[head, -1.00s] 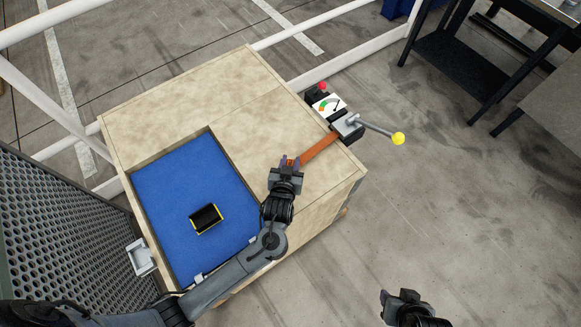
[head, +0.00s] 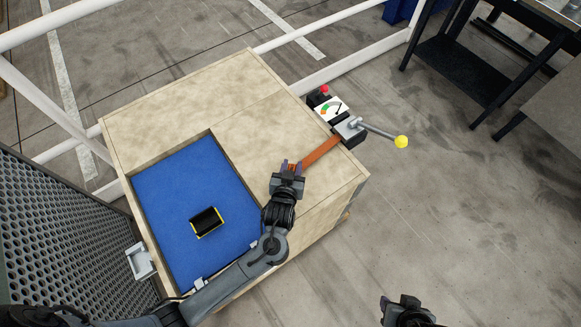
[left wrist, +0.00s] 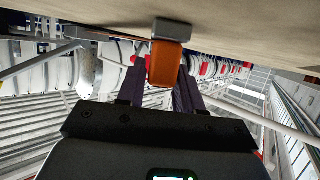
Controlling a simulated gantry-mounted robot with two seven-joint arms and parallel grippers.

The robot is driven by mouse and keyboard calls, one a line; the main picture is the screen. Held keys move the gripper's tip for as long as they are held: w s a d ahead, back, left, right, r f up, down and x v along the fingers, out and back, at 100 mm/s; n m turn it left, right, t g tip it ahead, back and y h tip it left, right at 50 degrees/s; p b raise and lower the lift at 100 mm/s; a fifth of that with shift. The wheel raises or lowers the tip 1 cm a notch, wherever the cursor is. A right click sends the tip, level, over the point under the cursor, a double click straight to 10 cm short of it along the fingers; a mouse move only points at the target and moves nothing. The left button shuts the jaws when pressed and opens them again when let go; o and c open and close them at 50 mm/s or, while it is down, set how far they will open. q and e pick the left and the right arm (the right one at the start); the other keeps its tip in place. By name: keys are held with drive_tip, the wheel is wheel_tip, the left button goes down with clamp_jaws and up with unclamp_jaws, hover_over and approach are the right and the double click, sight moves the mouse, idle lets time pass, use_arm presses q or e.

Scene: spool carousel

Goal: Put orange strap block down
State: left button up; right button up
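The orange strap block (head: 321,151) is a flat orange bar at the right edge of the wooden bench top. Its far end meets a grey metal clamp piece (head: 347,127). My left gripper (head: 292,165) is at its near end, with its two purple fingers spread apart. In the left wrist view the orange strap block (left wrist: 165,63) shows between the fingers, with the grey piece at its far end. The fingers look open around it; contact is hard to make out. My right gripper (head: 400,304) is low at the bottom, away from the bench, its fingers unclear.
A wooden bench (head: 190,95) has a recess lined with a blue mat (head: 170,190). A black and yellow spool-like block (head: 206,221) sits on the mat.

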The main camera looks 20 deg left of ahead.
use_arm(q)
drive_tip(key=o, duration=0.3)
drive_tip(key=shift+s+a+f, duration=0.15)
drive_tip(key=shift+f, duration=0.4)
drive_tip(key=shift+s+a+f, duration=0.1)
drive_tip(key=shift+f, duration=0.4)
drive_tip(key=shift+o, duration=0.2)
drive_tip(key=shift+w+d+r, duration=0.1)
drive_tip(key=shift+w+r, duration=0.05)
drive_tip(key=shift+r, duration=0.45)
drive_tip(key=p+v, duration=0.1)
drive_tip(key=v, duration=0.4)
drive_tip(key=r+p+v, duration=0.1)
drive_tip(key=p+v, duration=0.1)
drive_tip(key=v, duration=0.4)
drive_tip(key=shift+w+d, duration=0.2)
drive_tip(key=shift+w, duration=0.05)
drive_tip(key=shift+s+r, duration=0.2)
drive_tip(key=shift+s, duration=0.3)
drive_tip(key=shift+s+a+f+g+h, duration=0.15)
drive_tip(key=shift+s+f+g+h, duration=0.2)
drive_tip(key=shift+g+h, duration=0.35)
drive_tip(key=s+a+r+m+g, duration=0.1)
drive_tip(key=s+a+m+g, duration=0.1)
drive_tip(key=s+a+g, duration=0.2)
drive_tip(key=s+a+r+m+g+h, duration=0.1)
drive_tip(key=s+a+g, duration=0.3)
drive_tip(key=s, duration=0.6)
drive_tip(key=shift+s+m+h, duration=0.3)
drive_tip(key=shift+m, duration=0.4)
